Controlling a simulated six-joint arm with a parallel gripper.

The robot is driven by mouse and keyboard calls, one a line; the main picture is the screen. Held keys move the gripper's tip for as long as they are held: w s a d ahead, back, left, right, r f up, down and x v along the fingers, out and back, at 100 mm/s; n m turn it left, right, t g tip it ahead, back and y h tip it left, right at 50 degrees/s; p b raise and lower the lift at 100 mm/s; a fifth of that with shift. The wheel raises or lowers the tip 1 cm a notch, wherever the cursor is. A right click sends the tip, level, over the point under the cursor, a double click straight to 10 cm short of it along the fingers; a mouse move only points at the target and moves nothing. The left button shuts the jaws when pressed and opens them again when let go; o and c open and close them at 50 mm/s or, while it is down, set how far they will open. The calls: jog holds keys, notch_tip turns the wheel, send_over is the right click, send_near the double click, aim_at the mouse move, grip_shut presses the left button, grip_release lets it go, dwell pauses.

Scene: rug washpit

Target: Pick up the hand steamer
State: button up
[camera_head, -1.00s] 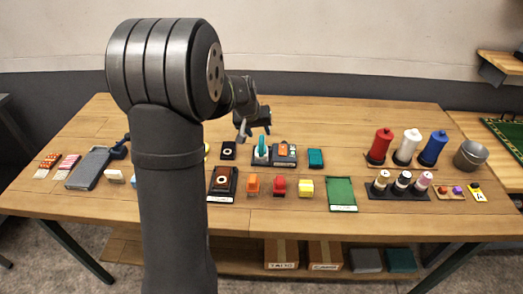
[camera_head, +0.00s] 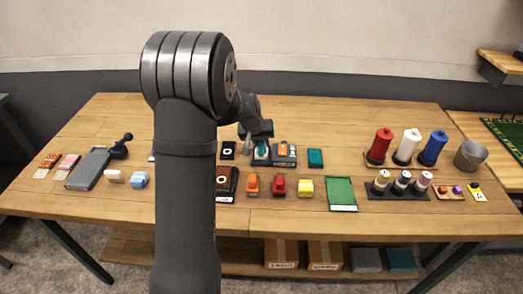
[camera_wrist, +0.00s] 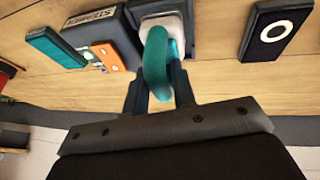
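The hand steamer has a teal curved handle (camera_wrist: 155,68) and a pale head that sits on a dark stand (camera_wrist: 192,50). In the head view the steamer (camera_head: 262,150) stands at the table's middle, partly hidden by my gripper (camera_head: 262,139). In the wrist view the two fingers of my gripper (camera_wrist: 160,92) are apart, one on each side of the teal handle. The right finger is close to the handle; I cannot tell whether it touches. A dark block with an upside-down label (camera_wrist: 108,58) adjoins the stand.
An orange-and-white piece (camera_wrist: 107,57) and a teal block (camera_head: 315,158) lie to one side. A black plate with a white ring (camera_head: 228,150) is on the other. Colored blocks (camera_head: 278,186) and a green tray (camera_head: 341,194) are in front. Thread cones (camera_head: 407,150) stand right.

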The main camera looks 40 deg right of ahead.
grip_shut()
jog(key=shift+r, duration=0.5)
jog(key=r, duration=0.3)
jog(key=shift+s+d+r, duration=0.1)
jog(key=shift+s+r, duration=0.2)
jog(key=shift+r, duration=0.1)
jog(key=s+d+r, duration=0.1)
jog(key=s+r, duration=0.5)
jog(key=s, duration=0.5)
jog(key=shift+d+r, duration=0.15)
jog(key=shift+d, duration=0.05)
